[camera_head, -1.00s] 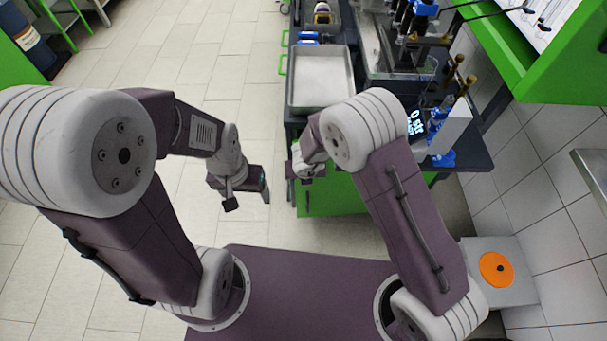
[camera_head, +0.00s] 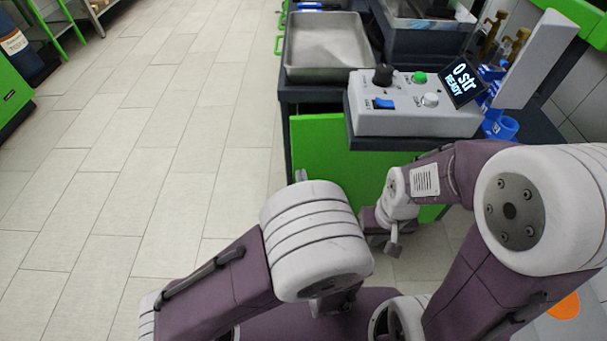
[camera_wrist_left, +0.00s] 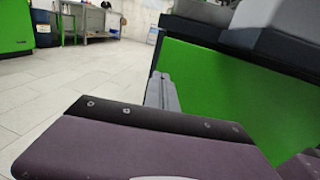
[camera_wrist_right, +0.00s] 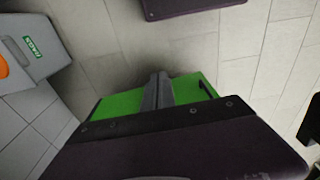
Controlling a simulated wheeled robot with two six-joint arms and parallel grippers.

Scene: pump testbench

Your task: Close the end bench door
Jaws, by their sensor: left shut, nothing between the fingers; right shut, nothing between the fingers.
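The end bench door is a green panel (camera_head: 320,145) at the near end of the bench, below the worktop. Its lower part is hidden behind my arms; I cannot tell how far it stands open. A dark handle (camera_wrist_right: 205,89) shows on the green panel (camera_wrist_right: 125,104) in the right wrist view. My left gripper (camera_head: 300,175) is shut and empty at the panel's left edge, mostly hidden by my arm. In the left wrist view its fingers (camera_wrist_left: 161,92) stand beside the green panel (camera_wrist_left: 215,95). My right gripper (camera_head: 368,218), with fingers (camera_wrist_right: 158,90), is shut and empty before the panel.
A metal tray (camera_head: 325,72) and a grey control box (camera_head: 415,118) with a "READY" display (camera_head: 465,83) stand on the bench above the door. Blue parts (camera_head: 500,125) stand at its right. The tiled floor (camera_head: 140,180) left of the bench is clear.

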